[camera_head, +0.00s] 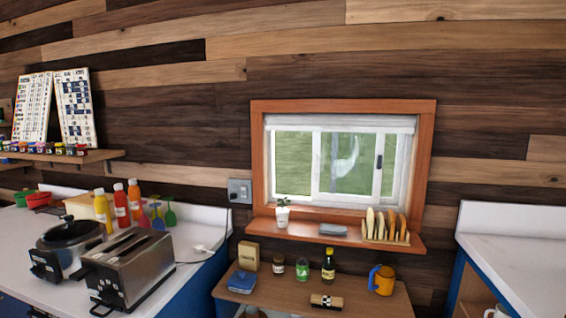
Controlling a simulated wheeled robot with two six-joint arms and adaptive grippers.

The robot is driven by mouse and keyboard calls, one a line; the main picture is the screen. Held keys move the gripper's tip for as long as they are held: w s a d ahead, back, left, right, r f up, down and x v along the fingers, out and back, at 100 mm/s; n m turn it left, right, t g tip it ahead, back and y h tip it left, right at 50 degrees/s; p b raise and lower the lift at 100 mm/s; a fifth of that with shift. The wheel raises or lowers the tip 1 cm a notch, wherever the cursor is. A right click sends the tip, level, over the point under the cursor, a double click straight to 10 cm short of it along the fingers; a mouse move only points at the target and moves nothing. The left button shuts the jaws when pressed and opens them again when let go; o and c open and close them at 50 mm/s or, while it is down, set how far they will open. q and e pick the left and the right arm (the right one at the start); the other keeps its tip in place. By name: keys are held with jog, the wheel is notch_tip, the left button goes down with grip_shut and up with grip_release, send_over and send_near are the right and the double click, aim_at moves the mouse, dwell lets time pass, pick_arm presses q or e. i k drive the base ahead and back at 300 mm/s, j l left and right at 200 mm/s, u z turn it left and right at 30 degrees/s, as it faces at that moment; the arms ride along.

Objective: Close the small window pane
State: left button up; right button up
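The small window (342,119) is set in the wooden wall, inside an orange-brown wood frame (258,150). It has white inner framing and green grass shows through it. A white upright (315,165) divides a narrow left section from a wider right section. A pane (345,160) with a pale reflection fills the middle. A dark handle (379,162) sits on a white upright near the right side. I cannot tell for sure whether the left section is glazed or an open gap. Neither of my grippers is in view.
A lower shelf (290,300) carries jars, a bottle (328,263) and an orange mug (381,279). Counters with a toaster (130,270) stand left, and a bare one (515,265) right.

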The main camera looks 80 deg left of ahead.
aim_at(380, 139)
jog(key=u, duration=2.1)
jog(key=i+l+z, duration=0.15)
jog(key=i, duration=0.25)
jog(key=i+l+z, duration=0.15)
jog(key=i, duration=0.3)
jog(key=i+l+z, duration=0.15)
jog(key=i, duration=0.3)
jog(key=l, duration=0.1)
